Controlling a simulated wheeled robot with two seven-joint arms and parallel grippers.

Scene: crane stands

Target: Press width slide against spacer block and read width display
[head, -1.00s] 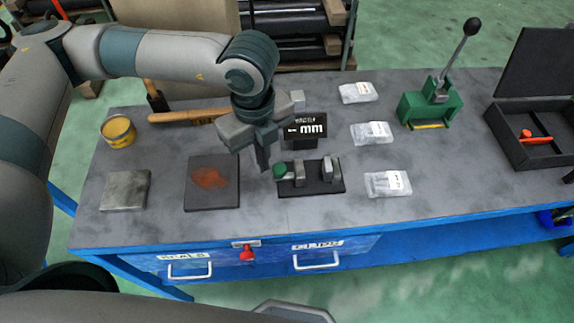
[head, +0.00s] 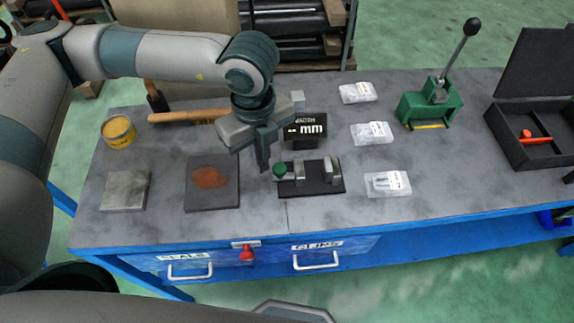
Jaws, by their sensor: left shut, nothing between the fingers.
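The measuring fixture has a dark base plate (head: 318,187) with a green knob (head: 279,171) at its left end. Grey metal blocks stand on it, one beside the knob (head: 298,171) and one at the right (head: 332,169). I cannot tell for certain which is the width slide and which the spacer block. Behind it, the black width display (head: 306,128) shows dashes before "mm", with no number legible. My left gripper (head: 264,169) is shut and empty, pointing down just left of the knob. I cannot tell whether it touches the knob. My right gripper is not in view.
A dark pad with a rust-coloured patch (head: 200,201) and a grey plate (head: 125,191) lie left. Clear packets (head: 388,184), a green lever press (head: 431,108) and a black open case (head: 512,146) stand right. A yellow tin (head: 118,132) and wooden-handled tool (head: 185,117) are behind.

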